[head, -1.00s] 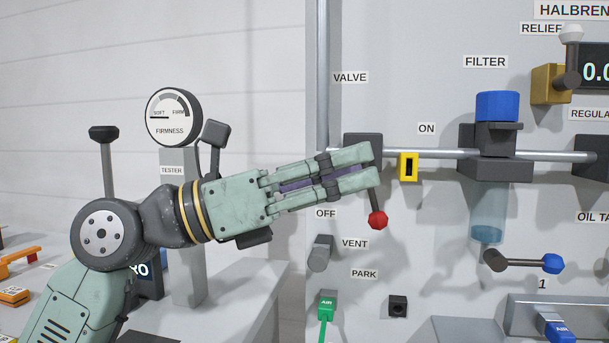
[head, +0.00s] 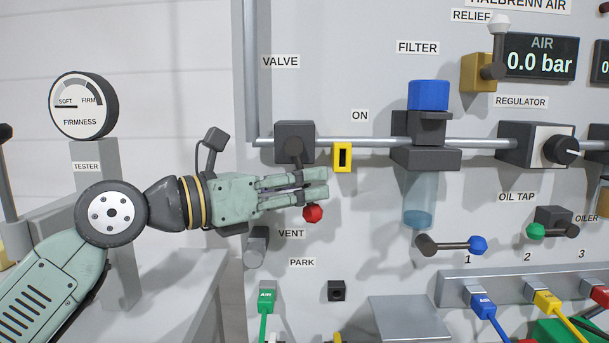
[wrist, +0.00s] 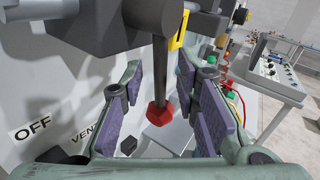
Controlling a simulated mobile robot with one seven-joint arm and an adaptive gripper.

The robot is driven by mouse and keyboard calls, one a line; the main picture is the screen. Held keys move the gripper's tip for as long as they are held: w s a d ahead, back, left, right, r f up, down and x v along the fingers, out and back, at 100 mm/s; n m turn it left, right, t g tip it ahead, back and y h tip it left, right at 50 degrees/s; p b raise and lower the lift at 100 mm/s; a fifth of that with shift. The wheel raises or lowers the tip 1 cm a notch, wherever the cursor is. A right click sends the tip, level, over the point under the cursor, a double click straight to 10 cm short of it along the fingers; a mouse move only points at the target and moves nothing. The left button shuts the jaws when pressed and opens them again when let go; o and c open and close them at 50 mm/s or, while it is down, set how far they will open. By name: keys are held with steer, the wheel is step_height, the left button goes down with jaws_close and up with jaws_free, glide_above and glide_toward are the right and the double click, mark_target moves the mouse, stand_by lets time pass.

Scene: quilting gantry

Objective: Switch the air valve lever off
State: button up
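The air valve is a dark block (head: 294,142) on the pipe under the VALVE label. Its lever hangs down and slightly right, ending in a red knob (head: 313,213). The ON label (head: 360,115) is to its right; the OFF label (wrist: 32,128) shows in the wrist view. My gripper (head: 318,184) reaches in from the left, its fingers across the lever just above the knob and hiding part of the shaft. In the wrist view the red knob (wrist: 161,115) hangs between the purple finger pads, with a gap on both sides. The gripper is open.
A yellow bracket (head: 342,157) sits on the pipe right of the valve, with the filter (head: 427,130) beyond. A grey vent fitting (head: 257,246) is below my wrist. The firmness tester (head: 84,105) stands left. The air display (head: 540,57) reads 0.0 bar.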

steer(key=shift+w+d, duration=0.15)
steer(key=shift+d, duration=0.15)
steer(key=shift+c, duration=0.5)
jaws_close()
